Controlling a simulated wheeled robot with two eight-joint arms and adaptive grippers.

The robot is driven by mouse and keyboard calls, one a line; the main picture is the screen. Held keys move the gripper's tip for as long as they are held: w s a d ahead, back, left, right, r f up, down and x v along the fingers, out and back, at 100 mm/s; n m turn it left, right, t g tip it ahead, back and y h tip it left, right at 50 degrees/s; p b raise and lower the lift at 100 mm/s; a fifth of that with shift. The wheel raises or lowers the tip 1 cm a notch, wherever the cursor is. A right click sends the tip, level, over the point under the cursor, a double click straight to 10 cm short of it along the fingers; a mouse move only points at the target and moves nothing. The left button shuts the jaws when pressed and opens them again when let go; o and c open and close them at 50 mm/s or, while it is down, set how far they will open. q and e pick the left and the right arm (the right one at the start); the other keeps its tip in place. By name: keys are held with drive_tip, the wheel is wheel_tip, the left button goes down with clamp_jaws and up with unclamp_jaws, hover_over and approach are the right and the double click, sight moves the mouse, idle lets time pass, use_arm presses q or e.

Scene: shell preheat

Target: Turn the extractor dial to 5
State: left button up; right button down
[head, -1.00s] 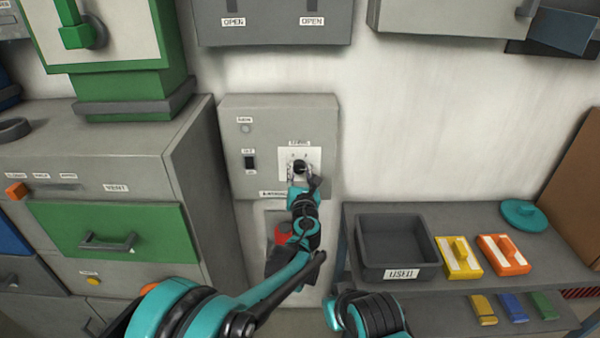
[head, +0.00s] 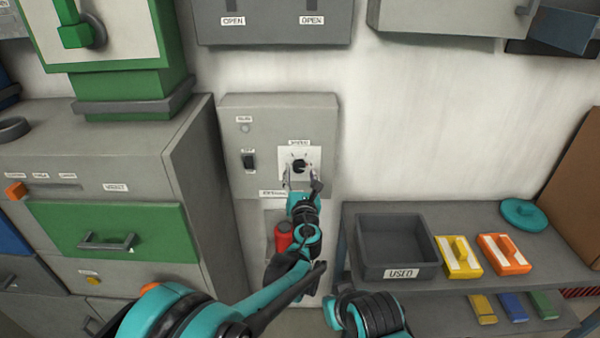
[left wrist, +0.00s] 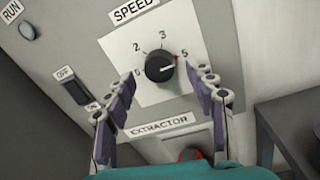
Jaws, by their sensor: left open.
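The extractor dial (head: 299,166) is a black round knob on a white plate labelled SPEED, on the grey wall box (head: 233,112). In the left wrist view, the dial (left wrist: 160,67) has numbers around it, with 5 at its upper right. My left gripper (head: 301,180) is open just below and in front of the dial. In the left wrist view its fingers (left wrist: 160,84) stand apart on both sides of the dial, not touching it. My right gripper is out of view.
An OFF switch (head: 249,161) and a RUN lamp (head: 245,128) are left of the dial. A red object (head: 283,236) sits below the box, partly hidden by my left arm. A grey USED tray (head: 385,243) stands on the shelf to the right.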

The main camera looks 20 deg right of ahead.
use_arm(q)
drive_tip(key=v, duration=0.9)
drive_tip(key=shift+s, duration=0.35)
